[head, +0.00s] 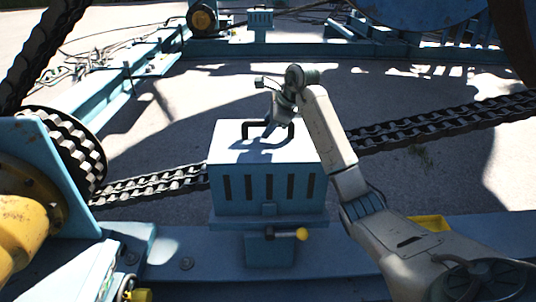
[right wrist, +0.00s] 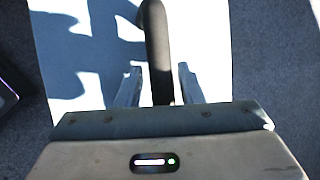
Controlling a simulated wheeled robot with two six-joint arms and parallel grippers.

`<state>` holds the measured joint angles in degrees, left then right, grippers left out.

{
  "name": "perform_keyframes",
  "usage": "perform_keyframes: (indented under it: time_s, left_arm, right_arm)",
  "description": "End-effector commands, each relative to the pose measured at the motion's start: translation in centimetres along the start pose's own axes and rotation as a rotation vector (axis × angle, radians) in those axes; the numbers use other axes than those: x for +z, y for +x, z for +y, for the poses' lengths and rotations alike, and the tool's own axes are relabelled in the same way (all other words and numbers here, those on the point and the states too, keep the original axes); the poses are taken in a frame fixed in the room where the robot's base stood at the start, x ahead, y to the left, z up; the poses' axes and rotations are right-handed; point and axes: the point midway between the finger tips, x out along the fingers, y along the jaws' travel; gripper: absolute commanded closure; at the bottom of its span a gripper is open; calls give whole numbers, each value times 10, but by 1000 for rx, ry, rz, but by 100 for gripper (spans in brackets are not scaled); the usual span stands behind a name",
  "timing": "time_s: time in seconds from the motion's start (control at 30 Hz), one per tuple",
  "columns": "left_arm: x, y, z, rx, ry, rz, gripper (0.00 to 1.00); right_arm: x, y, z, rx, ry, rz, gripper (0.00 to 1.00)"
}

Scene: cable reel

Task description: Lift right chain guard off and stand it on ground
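The right chain guard (head: 268,190) is a light blue box with dark slots in its front. It stands over the chain in the middle of the head view. A black bar handle (head: 246,128) is on its top. My right gripper (head: 275,124) is over the handle. In the right wrist view, the open fingers (right wrist: 159,88) are on either side of the dark handle (right wrist: 158,45), with a gap on each side. The guard's pale top (right wrist: 205,50) lies behind them. I cannot tell how far down the fingers reach. My left gripper is not in view.
A chain (head: 150,185) runs through the guard from the sprocket (head: 70,150) at left to the upper right. A yellow-knobbed lever (head: 302,234) sits at the guard's front, above a blue beam (head: 200,275). Bare grey ground (head: 420,185) lies to the right.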

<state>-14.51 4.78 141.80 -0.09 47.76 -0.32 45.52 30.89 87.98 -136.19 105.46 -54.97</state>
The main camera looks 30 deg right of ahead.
Motion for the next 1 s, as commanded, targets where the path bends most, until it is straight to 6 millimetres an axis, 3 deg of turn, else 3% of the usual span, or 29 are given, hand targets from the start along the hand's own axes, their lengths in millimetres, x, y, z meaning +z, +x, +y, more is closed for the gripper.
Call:
perform_keyframes:
  time_s: [0.03,0.17,1.0]
  left_arm:
    - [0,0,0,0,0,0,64]
    - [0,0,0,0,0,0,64]
    - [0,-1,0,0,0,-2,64]
  right_arm:
    - [0,0,0,0,0,0,76]
    - [0,0,0,0,0,0,100]
    - [0,0,0,1,2,0,100]
